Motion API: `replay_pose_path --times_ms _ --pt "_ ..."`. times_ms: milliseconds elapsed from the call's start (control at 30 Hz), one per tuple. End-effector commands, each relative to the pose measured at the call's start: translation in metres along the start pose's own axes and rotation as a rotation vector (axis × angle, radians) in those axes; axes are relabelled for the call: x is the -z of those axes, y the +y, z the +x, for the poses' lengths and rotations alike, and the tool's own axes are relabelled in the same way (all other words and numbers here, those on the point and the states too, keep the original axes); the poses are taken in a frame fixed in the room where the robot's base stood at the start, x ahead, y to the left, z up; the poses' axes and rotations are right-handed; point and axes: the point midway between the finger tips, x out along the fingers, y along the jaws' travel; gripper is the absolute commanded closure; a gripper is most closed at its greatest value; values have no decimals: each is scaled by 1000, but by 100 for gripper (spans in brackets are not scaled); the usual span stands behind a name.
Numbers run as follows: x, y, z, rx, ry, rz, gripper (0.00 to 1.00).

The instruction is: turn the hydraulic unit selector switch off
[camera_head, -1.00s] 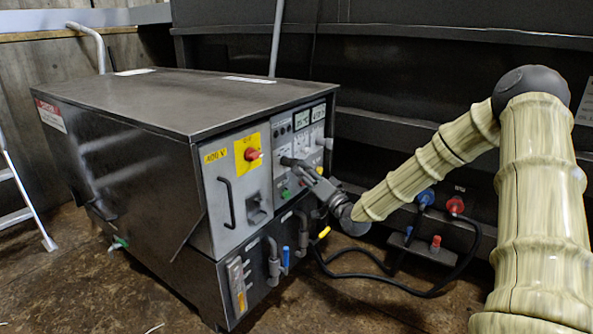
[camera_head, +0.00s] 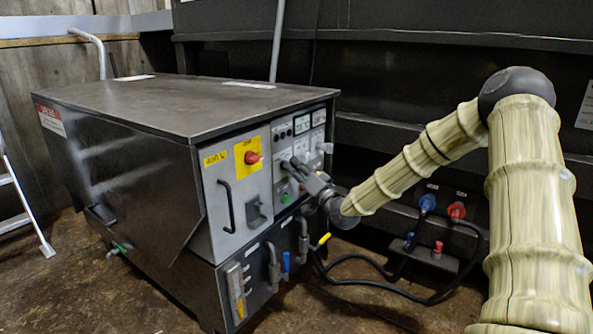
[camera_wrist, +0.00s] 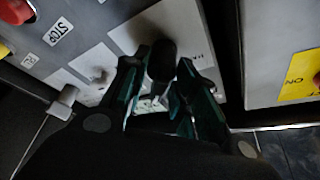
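The hydraulic unit (camera_head: 135,92) is a dark metal cabinet with a grey control panel on its front. In the wrist view a black knob (camera_wrist: 162,58), which looks like the selector switch, stands on a light plate between my two fingers. My gripper (camera_wrist: 160,75) has one finger on each side of the knob, with a narrow gap between them. I cannot tell whether the fingers press on it. In the head view my gripper (camera_head: 290,168) is at the right half of the panel and hides the knob there.
A red rotary switch (camera_head: 252,157) sits on a yellow plate left of my gripper. Pipes with blue (camera_head: 286,262) and yellow (camera_head: 323,240) handles stick out below it. Black cables (camera_head: 380,288) run along the floor to the right. A red button (camera_wrist: 15,10) and STOP label show in the wrist view.

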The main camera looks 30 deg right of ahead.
Motion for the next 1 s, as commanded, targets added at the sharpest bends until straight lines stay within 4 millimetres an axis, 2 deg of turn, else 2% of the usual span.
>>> replay_pose_path --times_ms 367,1000 --pt "0 1 0 38 -2 -99 96" --pt "0 2 -1 231 -3 -564 96"
